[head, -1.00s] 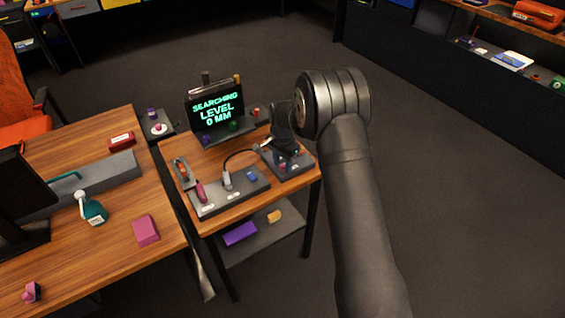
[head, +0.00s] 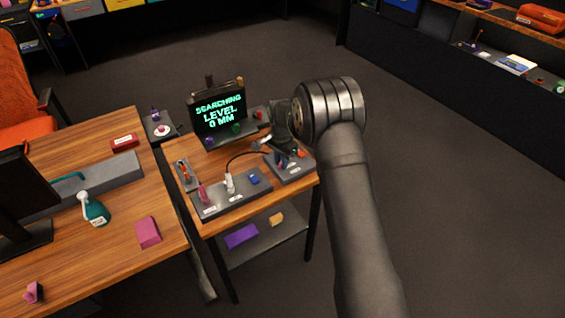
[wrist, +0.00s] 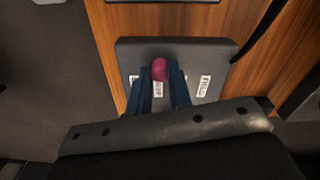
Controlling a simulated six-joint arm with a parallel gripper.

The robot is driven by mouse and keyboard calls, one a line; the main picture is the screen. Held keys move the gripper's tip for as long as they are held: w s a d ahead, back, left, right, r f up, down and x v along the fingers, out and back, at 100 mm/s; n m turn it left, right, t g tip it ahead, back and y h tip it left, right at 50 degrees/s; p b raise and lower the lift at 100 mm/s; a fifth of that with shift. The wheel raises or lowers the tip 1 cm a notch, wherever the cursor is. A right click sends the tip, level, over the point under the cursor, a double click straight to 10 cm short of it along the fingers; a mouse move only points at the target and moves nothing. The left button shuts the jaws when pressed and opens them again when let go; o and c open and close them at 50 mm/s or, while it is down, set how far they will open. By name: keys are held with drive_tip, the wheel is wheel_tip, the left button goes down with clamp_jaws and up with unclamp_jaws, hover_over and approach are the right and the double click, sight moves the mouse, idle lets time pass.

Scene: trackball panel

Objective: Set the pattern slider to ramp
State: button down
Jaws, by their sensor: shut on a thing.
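The pattern slider's knob is a round magenta cap (wrist: 159,69) on a dark grey panel (wrist: 205,57) in the wrist view. My gripper (wrist: 160,77) has its two dark blue fingers on either side of the knob and is shut on it. White labels lie on the panel near the fingers. The middle label (wrist: 158,89) lies just below the knob, between the fingers, and is partly hidden; it seems to read ramp. A right label (wrist: 203,86) is clear of the fingers, and a left one is partly covered. In the head view the panel (head: 289,172) is at the small table's right side.
A second grey panel (head: 232,203) with a cable and several controls lies left of the slider panel. A black cable (wrist: 262,30) crosses the wood at the upper right of the wrist view.

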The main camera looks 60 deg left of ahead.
drive_tip(key=c, duration=1.3)
unclamp_jaws()
wheel_tip(320, 180, up, 17)
drive_tip(key=shift+r, duration=0.2)
wheel_tip(320, 180, down, 18)
drive_tip(key=shift+r, duration=0.25)
drive_tip(key=shift+d, duration=0.15)
